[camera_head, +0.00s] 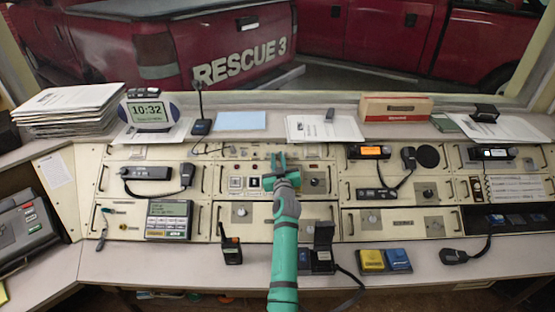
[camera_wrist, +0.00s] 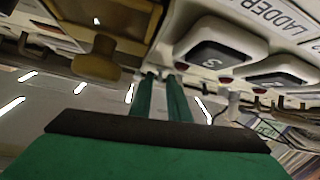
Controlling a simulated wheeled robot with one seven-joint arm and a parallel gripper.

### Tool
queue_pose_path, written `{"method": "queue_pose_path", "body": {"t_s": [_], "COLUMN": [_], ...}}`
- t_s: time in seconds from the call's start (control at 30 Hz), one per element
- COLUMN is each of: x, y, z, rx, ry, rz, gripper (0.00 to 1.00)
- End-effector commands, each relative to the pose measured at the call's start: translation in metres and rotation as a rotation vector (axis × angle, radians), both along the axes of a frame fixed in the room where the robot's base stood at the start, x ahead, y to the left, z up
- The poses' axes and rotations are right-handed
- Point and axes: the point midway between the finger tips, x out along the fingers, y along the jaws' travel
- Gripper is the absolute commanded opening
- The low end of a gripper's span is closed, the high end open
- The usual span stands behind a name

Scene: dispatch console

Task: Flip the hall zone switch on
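My gripper (camera_head: 278,158) is over the middle panel of the console, its two green fingers pointing toward the back. In the wrist view the fingers (camera_wrist: 162,80) stand parallel with a narrow gap and nothing visible between them. A white button unit with a dark key marked 3 (camera_wrist: 215,57) is just right of the fingertips, and a similar key (camera_wrist: 280,78) is beyond it. A tan T-shaped part (camera_wrist: 98,60) is to their left. The square buttons (camera_head: 235,183) show left of my gripper in the head view. I cannot read a hall zone label, so I cannot identify that switch or its position.
A handheld radio (camera_head: 231,251) and a dark open-lidded box (camera_head: 323,250) stand on the front ledge. Corded microphones (camera_head: 187,174) and radio units (camera_head: 368,152) flank the middle panel. Papers (camera_head: 325,130) and a clock (camera_head: 148,112) are on the back shelf.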

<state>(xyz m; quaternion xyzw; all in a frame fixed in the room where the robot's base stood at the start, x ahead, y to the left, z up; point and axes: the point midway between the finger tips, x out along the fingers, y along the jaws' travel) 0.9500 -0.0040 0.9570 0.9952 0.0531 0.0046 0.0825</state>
Motion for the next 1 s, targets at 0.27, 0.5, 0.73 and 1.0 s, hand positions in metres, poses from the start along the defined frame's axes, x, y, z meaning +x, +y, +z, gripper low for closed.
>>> {"method": "queue_pose_path", "body": {"t_s": [0.27, 0.5, 0.73, 1.0], "x": [0.0016, 0.0015, 0.0017, 0.0033], "y": [-0.0016, 0.0021, 0.0028, 0.0009], "z": [-0.0006, -0.0004, 0.0014, 0.0078], "rx": [0.001, 0.001, 0.002, 0.001], "ry": [0.001, 0.0, 0.015, 0.11], "rz": [-0.002, 0.002, 0.003, 0.0], "gripper": [0.16, 0.0, 0.0, 0.0]}}
